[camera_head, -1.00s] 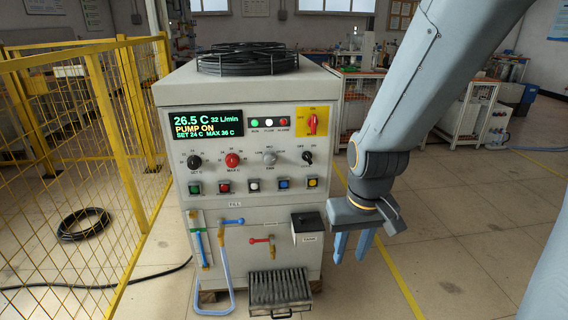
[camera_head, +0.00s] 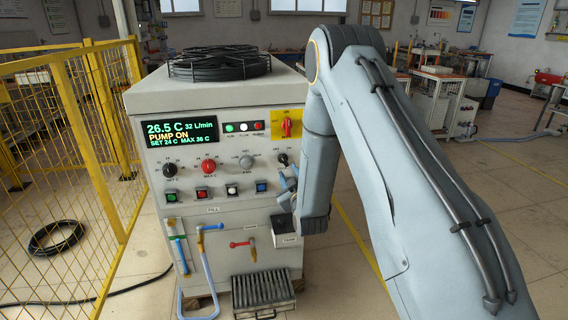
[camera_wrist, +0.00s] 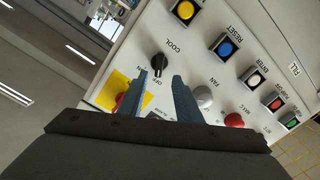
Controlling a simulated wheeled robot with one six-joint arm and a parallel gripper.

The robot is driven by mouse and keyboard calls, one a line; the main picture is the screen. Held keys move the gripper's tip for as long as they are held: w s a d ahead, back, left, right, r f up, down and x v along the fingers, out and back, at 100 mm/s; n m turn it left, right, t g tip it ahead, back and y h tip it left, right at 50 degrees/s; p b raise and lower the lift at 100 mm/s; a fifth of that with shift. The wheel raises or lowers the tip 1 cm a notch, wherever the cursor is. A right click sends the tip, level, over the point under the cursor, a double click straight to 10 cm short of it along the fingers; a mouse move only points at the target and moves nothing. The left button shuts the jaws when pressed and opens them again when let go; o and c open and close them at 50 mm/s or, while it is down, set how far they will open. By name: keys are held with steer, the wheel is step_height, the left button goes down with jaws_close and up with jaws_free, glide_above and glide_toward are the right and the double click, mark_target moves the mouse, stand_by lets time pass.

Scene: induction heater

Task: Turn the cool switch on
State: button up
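The cool switch is a black rotary knob (camera_head: 282,159) on the right of the cabinet's front panel, below the red-and-yellow main switch. In the wrist view the knob (camera_wrist: 158,62) sits beside the COOL label, just beyond my fingertips and roughly in line with the gap between them. I cannot tell its setting for sure. My gripper (camera_wrist: 159,76) is open and empty, its two blue-grey fingers apart and pointing at the panel. In the head view my gripper (camera_head: 287,182) is just below the knob, partly hidden by my arm.
A display (camera_head: 179,132) reads PUMP ON. A grey knob (camera_head: 246,162), a red knob (camera_head: 207,166) and several push buttons share the panel. The red main switch (camera_head: 287,124) is close above the cool knob. A yellow fence (camera_head: 70,170) stands left.

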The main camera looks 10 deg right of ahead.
mark_target(284, 161)
steer(key=shift+w+p, duration=0.7)
steer(key=shift+w, duration=3.2)
steer(key=shift+c, duration=0.4)
